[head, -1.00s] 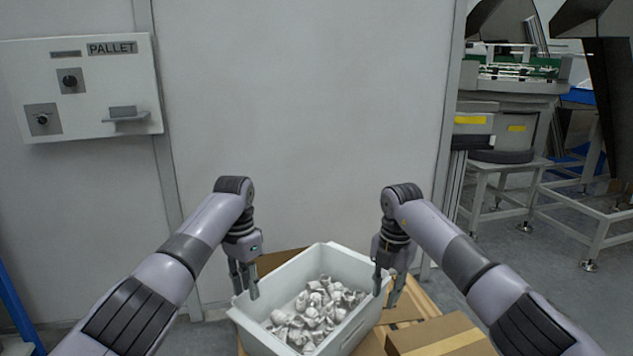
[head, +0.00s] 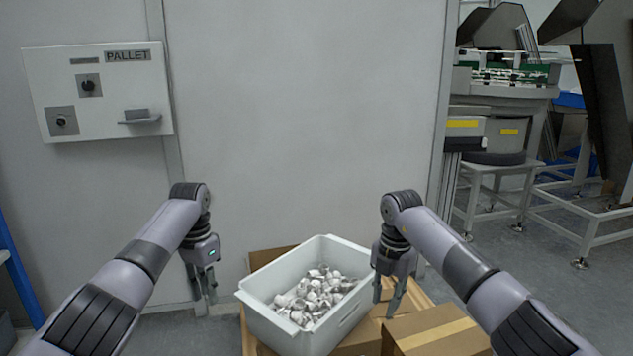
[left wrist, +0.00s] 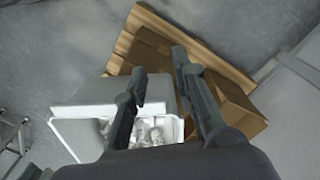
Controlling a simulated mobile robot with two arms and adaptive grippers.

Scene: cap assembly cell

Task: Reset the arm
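My left gripper (head: 204,296) hangs down left of the white bin (head: 270,323), apart from it, with its two fingers spread and nothing between them. In the left wrist view its fingers (left wrist: 160,72) are also apart, with the bin's white rim (left wrist: 75,112) and a brown carton behind them. My right gripper (head: 385,303) points down at the bin's right side. Its fingers are apart and no held object shows. Whether it touches the bin cannot be told.
The bin holds several pale metallic parts (head: 312,295). It sits among cardboard boxes (head: 435,335) on a wooden pallet (head: 417,297). A wall stands behind with a PALLET control panel (head: 100,90). Machinery (head: 500,135) on stands is at the right.

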